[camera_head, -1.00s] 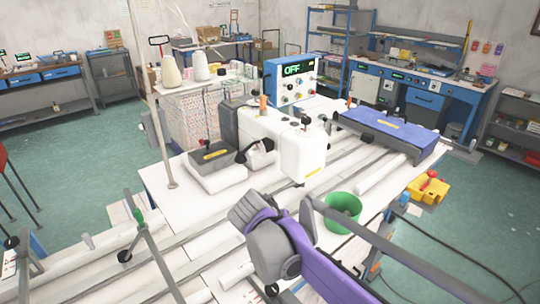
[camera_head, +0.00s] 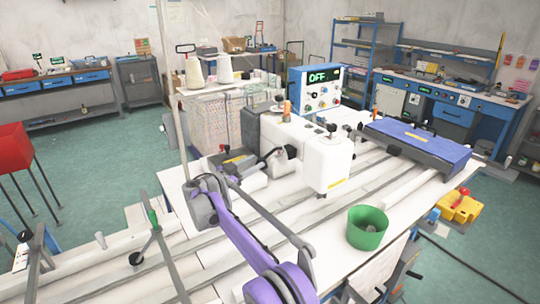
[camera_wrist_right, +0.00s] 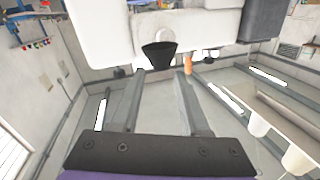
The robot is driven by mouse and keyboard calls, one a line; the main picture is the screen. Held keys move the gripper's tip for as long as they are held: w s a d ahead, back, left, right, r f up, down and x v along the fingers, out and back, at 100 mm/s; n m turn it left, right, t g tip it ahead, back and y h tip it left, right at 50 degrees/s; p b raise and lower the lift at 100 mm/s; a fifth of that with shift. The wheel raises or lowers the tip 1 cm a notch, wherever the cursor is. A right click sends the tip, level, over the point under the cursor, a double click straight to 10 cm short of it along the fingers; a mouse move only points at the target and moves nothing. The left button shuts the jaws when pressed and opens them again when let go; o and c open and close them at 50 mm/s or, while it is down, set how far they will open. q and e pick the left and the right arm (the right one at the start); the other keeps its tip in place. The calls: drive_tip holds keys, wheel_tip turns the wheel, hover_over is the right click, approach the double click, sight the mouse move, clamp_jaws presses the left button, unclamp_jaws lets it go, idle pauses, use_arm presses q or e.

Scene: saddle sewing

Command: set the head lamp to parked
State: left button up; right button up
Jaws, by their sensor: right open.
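The head lamp (camera_head: 291,152) is a small black shade on a stalk at the left side of the white sewing head (camera_head: 328,160). In the right wrist view the lamp shade (camera_wrist_right: 158,56) is a black cone just beyond my fingertips, under the white body. My purple right arm rises from the lower edge of the head view. My right gripper (camera_head: 238,174) is beside the lamp, its fingers partly hard to make out. My left gripper is not in view.
A blue control box (camera_head: 315,88) showing OFF stands behind the head. A blue-topped case (camera_head: 418,142) lies to the right on the rails. A green bucket (camera_head: 367,228) stands at the table's front edge. Thread cones (camera_head: 224,70) stand behind.

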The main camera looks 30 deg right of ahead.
sight(265, 157)
drive_tip(key=p+x, duration=0.1)
drive_tip(key=x, duration=0.7)
drive_tip(key=shift+w+d+f, duration=0.1)
drive_tip(key=shift+d, duration=0.25)
clamp_jaws()
idle(1.0)
